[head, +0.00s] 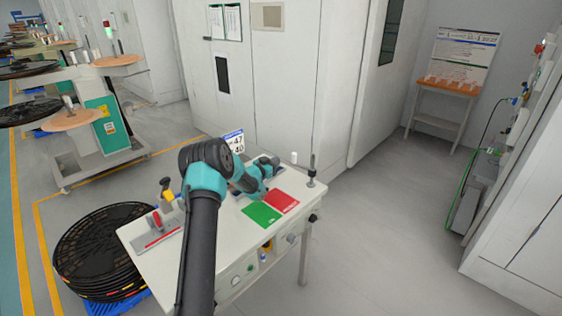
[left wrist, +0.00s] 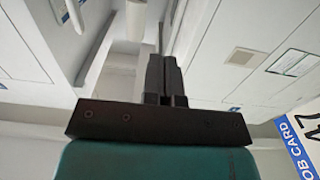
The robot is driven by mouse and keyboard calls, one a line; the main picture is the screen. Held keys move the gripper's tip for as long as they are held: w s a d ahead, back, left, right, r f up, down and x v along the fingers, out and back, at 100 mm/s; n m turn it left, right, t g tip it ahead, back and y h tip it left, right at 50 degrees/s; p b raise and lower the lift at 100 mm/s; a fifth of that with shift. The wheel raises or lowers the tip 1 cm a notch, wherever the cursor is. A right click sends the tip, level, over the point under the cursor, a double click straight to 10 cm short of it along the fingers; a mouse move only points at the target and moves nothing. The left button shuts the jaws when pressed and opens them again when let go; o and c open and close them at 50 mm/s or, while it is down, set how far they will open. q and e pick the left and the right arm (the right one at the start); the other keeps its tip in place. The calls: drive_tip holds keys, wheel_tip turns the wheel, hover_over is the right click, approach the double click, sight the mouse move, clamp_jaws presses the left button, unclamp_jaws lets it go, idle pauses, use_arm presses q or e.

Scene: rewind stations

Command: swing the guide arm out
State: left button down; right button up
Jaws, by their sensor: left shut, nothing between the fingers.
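I cannot make out for certain a guide arm in either view. A thin upright post (head: 312,168) on a round base stands at the far right corner of the white worktable (head: 150,262). My left arm crosses the table, and its teal wrist is over the table's far side, left of the post. My left gripper is hard to make out in the head view. In the left wrist view my left gripper (left wrist: 163,62) is shut and empty, its two dark fingers together against the ceiling and white walls. My right gripper is in neither view.
A green pad (head: 262,214) and a red pad (head: 284,201) lie on the table. A red-handled tool (head: 157,220) lies at its left. Stacked black reels (head: 100,250) stand left of it. Rewind machines (head: 105,120) stand at the back left.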

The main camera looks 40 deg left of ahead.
use_arm(q)
drive_tip(key=s+a, duration=0.3)
drive_tip(key=s, duration=0.4)
drive_tip(key=shift+s+a, duration=0.2)
drive_tip(key=shift+s, duration=0.05)
